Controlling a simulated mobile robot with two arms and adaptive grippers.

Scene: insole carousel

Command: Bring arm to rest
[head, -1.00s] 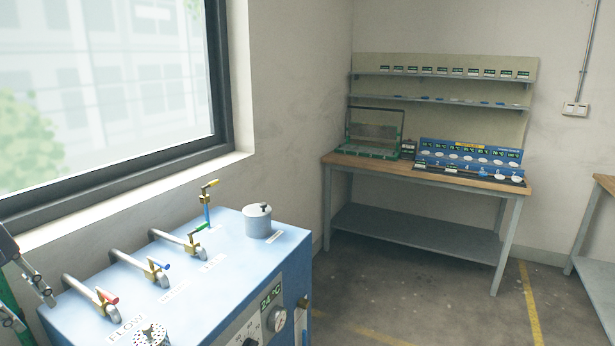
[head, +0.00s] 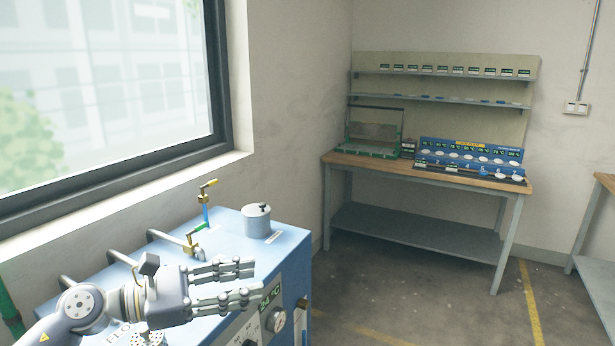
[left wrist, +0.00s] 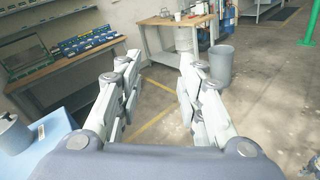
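My left gripper (head: 238,283) is in the lower left of the head view, in front of and above the blue machine (head: 238,235) with valves and a gauge. Its fingers point right. In the left wrist view the two fingers (left wrist: 157,95) stand apart with only floor and furniture showing between them, so it is open and empty. The gripper and forearm hide part of the machine's top and some of its valves. My right gripper is in neither view.
A lidded pot (head: 257,222) stands on the machine. A wooden-topped workbench (head: 345,162) with a blue panel (head: 470,157) and a green-framed case (head: 372,140) is by the back wall. The left wrist view shows a grey bin (left wrist: 220,66) and open floor.

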